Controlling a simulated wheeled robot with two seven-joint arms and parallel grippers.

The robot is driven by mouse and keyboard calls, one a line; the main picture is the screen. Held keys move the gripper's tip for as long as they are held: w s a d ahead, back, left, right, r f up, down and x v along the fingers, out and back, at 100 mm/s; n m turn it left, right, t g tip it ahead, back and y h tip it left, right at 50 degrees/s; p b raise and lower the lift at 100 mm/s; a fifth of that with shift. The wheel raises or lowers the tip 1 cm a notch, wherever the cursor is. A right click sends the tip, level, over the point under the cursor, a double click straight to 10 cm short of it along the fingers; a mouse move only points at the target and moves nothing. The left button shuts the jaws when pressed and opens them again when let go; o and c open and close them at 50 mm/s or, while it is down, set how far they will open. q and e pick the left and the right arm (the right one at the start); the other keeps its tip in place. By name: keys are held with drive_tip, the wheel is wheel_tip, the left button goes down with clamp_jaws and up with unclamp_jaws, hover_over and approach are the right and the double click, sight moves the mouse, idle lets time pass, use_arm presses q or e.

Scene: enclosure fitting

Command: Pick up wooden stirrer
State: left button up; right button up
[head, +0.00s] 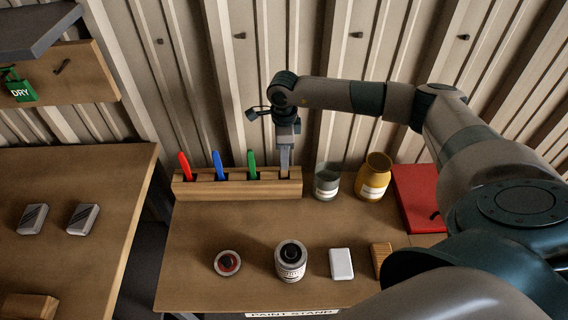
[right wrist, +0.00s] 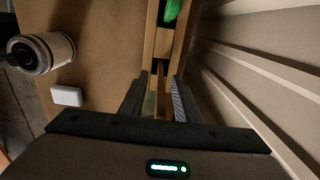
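A wooden rack (head: 236,188) stands at the back of the table with red, blue and green handles upright in it. A pale brown piece that looks like the wooden stirrer (head: 284,174) shows at the rack's right-hand slot, mostly hidden. My right gripper (head: 284,160) points down right over that slot. In the right wrist view the fingers (right wrist: 160,78) stand apart on either side of the rack's line; I cannot make out the stirrer clearly between them. My left gripper is not in view.
A grey jar (head: 327,182) and a yellow jar (head: 374,178) stand just right of the rack, with a red box (head: 418,197) beyond. A can (head: 291,262), a round tin (head: 228,263) and a white block (head: 341,264) sit in front. The corrugated wall is close behind.

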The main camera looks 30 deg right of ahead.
drive_tip(key=shift+f, duration=0.2)
idle(0.3)
clamp_jaws()
drive_tip(key=shift+r, duration=0.2)
